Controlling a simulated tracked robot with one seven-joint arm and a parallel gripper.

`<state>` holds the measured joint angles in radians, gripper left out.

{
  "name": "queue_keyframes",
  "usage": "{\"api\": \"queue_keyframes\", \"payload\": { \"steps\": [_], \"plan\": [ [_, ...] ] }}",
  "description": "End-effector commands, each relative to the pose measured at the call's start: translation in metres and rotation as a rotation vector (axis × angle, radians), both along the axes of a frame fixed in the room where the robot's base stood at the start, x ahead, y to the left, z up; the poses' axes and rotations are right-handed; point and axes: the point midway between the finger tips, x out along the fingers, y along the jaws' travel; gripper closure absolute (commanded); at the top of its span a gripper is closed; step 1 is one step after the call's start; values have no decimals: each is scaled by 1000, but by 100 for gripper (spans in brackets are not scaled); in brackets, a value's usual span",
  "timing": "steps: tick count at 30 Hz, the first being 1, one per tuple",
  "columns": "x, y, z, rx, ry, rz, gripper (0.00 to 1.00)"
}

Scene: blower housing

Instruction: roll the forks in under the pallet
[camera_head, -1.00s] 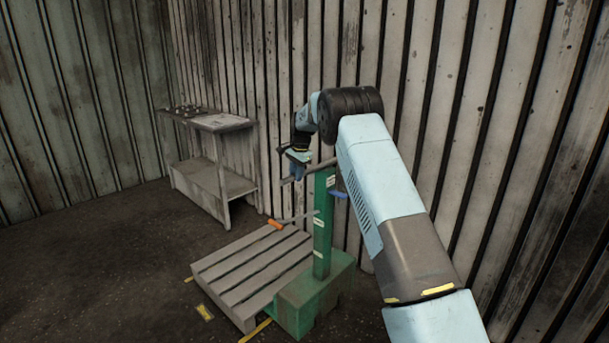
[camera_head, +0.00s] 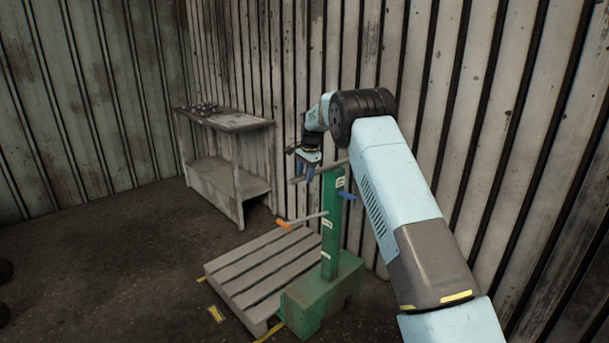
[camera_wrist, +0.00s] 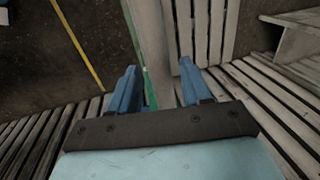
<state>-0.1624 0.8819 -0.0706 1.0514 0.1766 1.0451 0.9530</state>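The grey slatted pallet (camera_head: 255,270) lies on the floor left of a green truck with a boxy base (camera_head: 322,297) and an upright mast (camera_head: 333,225). The pallet's right edge is close against the base; no forks can be made out. A grey bar (camera_head: 337,165) crosses the mast top. My gripper (camera_head: 307,174) is at the bar's left end. In the wrist view its two blue fingers (camera_wrist: 157,85) stand apart with a pale grey strip between them, apparently the bar. Whether they press on it is not clear.
An orange-tipped lever (camera_head: 284,224) sticks out left from the mast, above the pallet. A blue lever (camera_head: 346,195) is on its right. A grey workbench (camera_head: 228,165) stands behind. Yellow floor marks (camera_head: 217,313) lie around the pallet. Open floor is at the left.

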Motion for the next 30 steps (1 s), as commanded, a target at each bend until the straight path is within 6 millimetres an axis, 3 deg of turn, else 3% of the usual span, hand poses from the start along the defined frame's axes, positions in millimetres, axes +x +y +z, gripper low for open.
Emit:
{"api": "queue_keyframes", "payload": {
  "steps": [8, 13, 30],
  "plan": [
    [0, 0, 1, 2, 1, -1, 48],
    [-2, -1, 13, 2, -1, 0, 48],
    [-18, -13, 113, 1, 1, 0, 48]
  ]
}}
